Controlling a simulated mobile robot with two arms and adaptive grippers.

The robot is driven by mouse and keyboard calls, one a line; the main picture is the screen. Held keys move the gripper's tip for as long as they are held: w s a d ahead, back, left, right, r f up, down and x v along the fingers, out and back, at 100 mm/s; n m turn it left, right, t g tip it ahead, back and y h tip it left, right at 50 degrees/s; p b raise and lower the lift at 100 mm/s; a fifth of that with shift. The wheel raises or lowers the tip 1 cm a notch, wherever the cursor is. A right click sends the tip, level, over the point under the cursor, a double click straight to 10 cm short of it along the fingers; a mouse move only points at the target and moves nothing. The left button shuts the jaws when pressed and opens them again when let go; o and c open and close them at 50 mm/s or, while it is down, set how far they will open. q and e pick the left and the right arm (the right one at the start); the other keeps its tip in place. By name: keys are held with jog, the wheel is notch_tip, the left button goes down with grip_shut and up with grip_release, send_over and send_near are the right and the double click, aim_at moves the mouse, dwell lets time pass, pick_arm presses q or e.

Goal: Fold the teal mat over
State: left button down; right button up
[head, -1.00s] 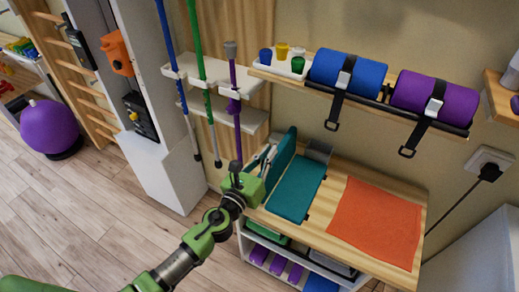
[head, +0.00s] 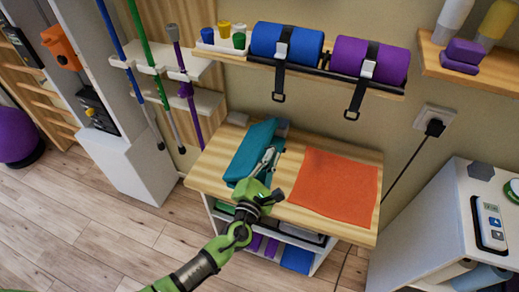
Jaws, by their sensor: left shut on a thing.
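The teal mat (head: 249,148) lies on the left part of the wooden bench top (head: 212,167). Its upper layer now lies over or close above the rest, so it looks narrow and doubled. I cannot tell whether the layers touch all along. My left gripper (head: 271,158) is at the mat's right side, shut on the mat's edge. The gripper and wrist hide the mat's near right corner. My right gripper is not in view.
An orange cloth (head: 336,187) lies flat to the right of the mat. A shelf with a blue roll (head: 286,43) and a purple roll (head: 370,61) hangs above, its straps dangling. Poles (head: 187,95) stand at the left. A white cabinet (head: 440,225) stands at the right.

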pick_arm(q)
jog(key=d+f+m+b, duration=0.1)
jog(key=f, duration=0.1)
jog(key=d+f+m+b, duration=0.1)
jog(key=f+m, duration=0.1)
jog(key=s+d+f+m+b, duration=0.1)
jog(key=f, duration=0.1)
jog(key=shift+s+d+f+m, duration=0.1)
jog(key=shift+d+f+m, duration=0.05)
jog(key=shift+f+m, duration=0.15)
jog(key=shift+s+d+f+b, duration=0.1)
jog(key=shift+d+f+b, duration=0.1)
jog(key=shift+f+b, duration=0.6)
jog(key=c, duration=2.2)
grip_release()
jog(key=v, duration=1.2)
